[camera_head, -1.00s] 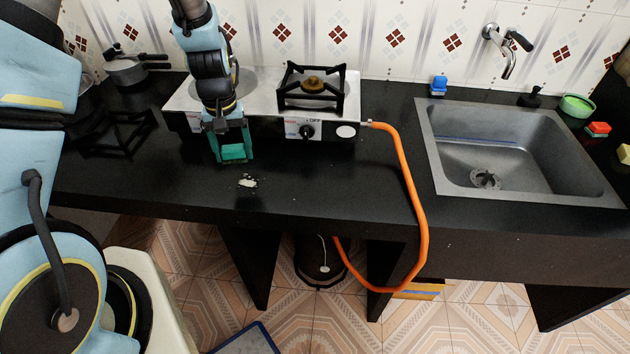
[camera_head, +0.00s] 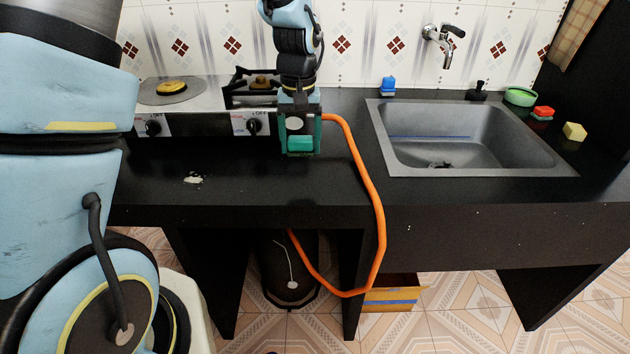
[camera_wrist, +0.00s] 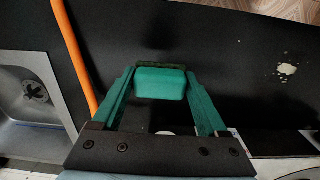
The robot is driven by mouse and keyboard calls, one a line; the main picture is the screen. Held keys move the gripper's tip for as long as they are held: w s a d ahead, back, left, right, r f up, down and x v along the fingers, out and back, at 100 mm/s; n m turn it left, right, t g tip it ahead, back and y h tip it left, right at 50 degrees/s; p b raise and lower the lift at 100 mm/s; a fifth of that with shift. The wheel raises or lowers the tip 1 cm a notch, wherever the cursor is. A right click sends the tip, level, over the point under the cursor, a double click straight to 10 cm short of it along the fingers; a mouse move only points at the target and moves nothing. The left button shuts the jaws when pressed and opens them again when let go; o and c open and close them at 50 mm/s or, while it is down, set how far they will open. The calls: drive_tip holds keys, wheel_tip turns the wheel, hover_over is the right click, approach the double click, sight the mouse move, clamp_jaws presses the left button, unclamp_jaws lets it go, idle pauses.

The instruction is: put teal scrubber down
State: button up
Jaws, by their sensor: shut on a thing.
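The teal scrubber (camera_head: 300,143) is a small teal block held between the fingers of my gripper (camera_head: 300,148). In the wrist view the scrubber (camera_wrist: 160,83) sits between the two green fingertips of my gripper (camera_wrist: 160,90), with a dark strip along its far edge. In the head view my gripper points down in front of the stove's right end, above the black counter (camera_head: 240,190). I cannot tell how far the scrubber is above the counter.
The stove (camera_head: 200,122) stands behind. An orange hose (camera_head: 378,215) curves down just right of my gripper. The sink (camera_head: 470,140) is further right, with a blue-topped item (camera_head: 387,87), green bowl (camera_head: 520,96), red sponge (camera_head: 543,112) and yellow block (camera_head: 574,131) around it. A pale stain (camera_head: 194,180) marks the otherwise clear counter left.

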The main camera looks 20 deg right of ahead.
sight(300, 138)
wheel_tip(300, 138, down, 8)
drive_tip(key=shift+r+p, duration=0.15)
drive_tip(key=shift+p, duration=0.55)
drive_tip(key=o, duration=1.3)
drive_tip(key=shift+o, duration=0.2)
wheel_tip(300, 138, up, 12)
drive_tip(key=shift+r+b, duration=0.1)
drive_tip(key=shift+b, duration=1.15)
drive_tip(key=s+a+n, duration=0.2)
drive_tip(key=a, duration=1.3)
drive_tip(key=s+a+n+t, duration=0.1)
drive_tip(key=s+a, duration=0.1)
drive_tip(key=a, duration=1.3)
drive_tip(key=shift+n+t, duration=0.3)
drive_tip(key=shift+n, duration=0.1)
drive_tip(key=shift+a, duration=0.1)
